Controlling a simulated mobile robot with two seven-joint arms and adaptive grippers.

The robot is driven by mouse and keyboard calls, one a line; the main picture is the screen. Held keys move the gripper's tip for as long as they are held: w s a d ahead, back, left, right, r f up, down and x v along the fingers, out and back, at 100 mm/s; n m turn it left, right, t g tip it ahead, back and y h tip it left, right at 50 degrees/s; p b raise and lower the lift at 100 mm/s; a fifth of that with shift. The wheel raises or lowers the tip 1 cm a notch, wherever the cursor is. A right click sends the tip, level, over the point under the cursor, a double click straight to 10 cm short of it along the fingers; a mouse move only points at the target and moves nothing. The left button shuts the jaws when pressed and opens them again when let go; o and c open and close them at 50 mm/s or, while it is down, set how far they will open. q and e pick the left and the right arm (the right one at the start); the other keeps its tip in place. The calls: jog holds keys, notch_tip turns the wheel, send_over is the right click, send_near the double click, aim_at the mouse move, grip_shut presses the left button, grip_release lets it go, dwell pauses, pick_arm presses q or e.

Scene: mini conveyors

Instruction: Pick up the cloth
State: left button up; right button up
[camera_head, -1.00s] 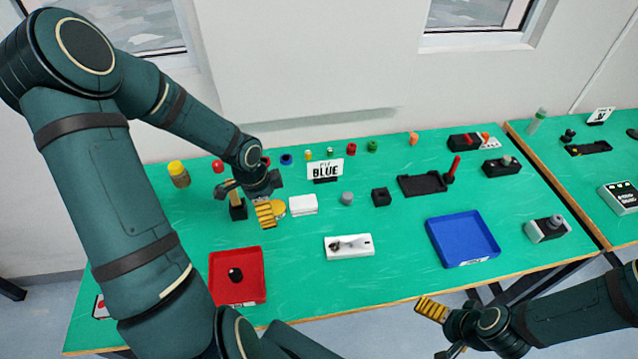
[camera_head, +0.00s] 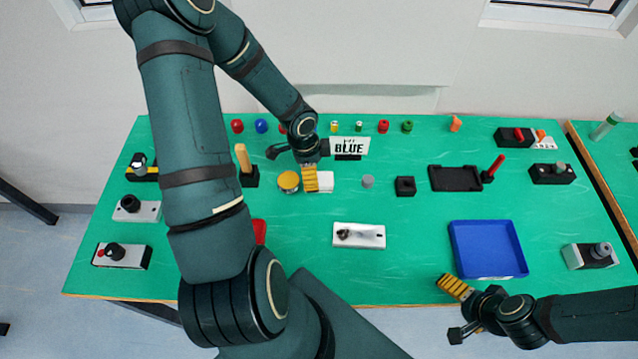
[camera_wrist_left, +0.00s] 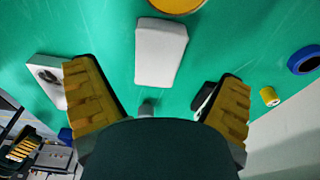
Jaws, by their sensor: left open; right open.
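The cloth (camera_head: 326,182) looks like a small white folded block, lying on the green table beside a yellow-topped round item. In the left wrist view the cloth (camera_wrist_left: 160,52) lies beyond and between my open fingers, with nothing gripped. My left gripper (camera_head: 305,176) is open above the table, one ribbed yellow finger covering the cloth's left part in the head view. It also shows in the left wrist view (camera_wrist_left: 158,88). My right gripper (camera_head: 456,311) is open and empty at the table's front edge, near the blue tray.
The yellow-topped item (camera_head: 288,181) is close left of the cloth. The BLUE sign (camera_head: 349,147) stands behind. A white switch box (camera_head: 359,236) and the blue tray (camera_head: 487,276) are nearer the front. My left arm mostly hides the red tray (camera_head: 260,232).

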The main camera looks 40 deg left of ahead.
pick_arm(q)
jog(key=f, duration=0.1)
jog(key=d+f+b, duration=0.1)
jog(key=f, duration=0.1)
jog(key=w+f, duration=0.1)
jog(key=f, duration=0.1)
jog(key=shift+d+f+b, duration=0.15)
jog(key=shift+f+b, duration=0.1)
jog(key=shift+b, duration=0.1)
jog(key=shift+s, duration=0.1)
jog(key=c, duration=1.3)
